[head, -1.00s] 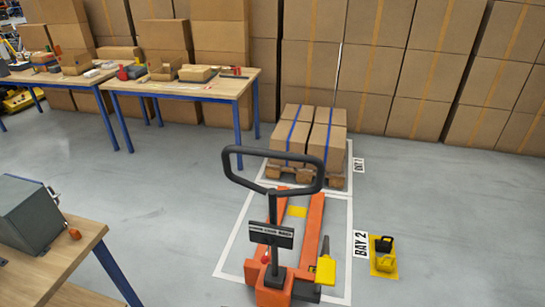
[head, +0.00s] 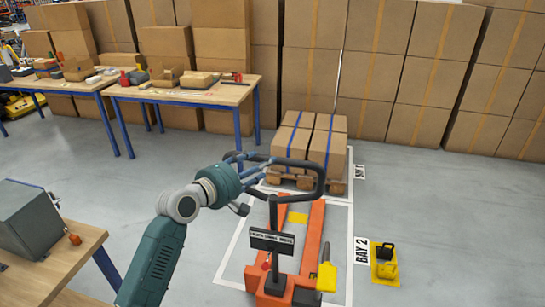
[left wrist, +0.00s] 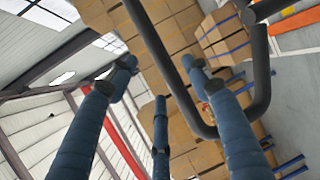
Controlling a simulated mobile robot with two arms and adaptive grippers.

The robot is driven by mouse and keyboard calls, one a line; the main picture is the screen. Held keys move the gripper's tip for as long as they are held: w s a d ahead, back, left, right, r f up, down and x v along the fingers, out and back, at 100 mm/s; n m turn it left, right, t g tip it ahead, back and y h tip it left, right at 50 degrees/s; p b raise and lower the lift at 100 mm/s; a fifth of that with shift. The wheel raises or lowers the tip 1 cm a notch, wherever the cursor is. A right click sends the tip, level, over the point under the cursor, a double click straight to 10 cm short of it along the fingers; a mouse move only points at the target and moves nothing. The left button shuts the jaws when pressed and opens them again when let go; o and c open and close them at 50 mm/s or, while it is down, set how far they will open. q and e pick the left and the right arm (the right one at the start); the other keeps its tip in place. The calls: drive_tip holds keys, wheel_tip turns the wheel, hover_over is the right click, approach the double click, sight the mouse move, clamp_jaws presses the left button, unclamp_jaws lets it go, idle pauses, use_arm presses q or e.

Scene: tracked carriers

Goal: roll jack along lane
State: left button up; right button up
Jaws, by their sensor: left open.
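The orange pallet jack (head: 312,232) stands inside the white floor outline marked BAY 2, forks pointing away from me. Its dark loop handle (head: 322,177) rises above the body and also shows in the left wrist view (left wrist: 262,75). My left gripper (head: 250,162) is at the left side of the handle loop. In the left wrist view its fingers (left wrist: 160,75) are spread, with a handle bar running between them in the picture. I cannot tell whether they touch it. My right gripper is not in view.
A wooden pallet (head: 290,182) with strapped cartons stands beyond the forks. A yellow floor plate (head: 384,268) with yellow and black items is right of the lane. A workbench (head: 45,262) is at the near left; another table (head: 190,95) stands behind.

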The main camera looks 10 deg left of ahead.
use_arm(q)
drive_tip(key=p+x, duration=0.1)
drive_tip(key=x, duration=0.6)
drive_tip(key=shift+s, duration=0.1)
clamp_jaws()
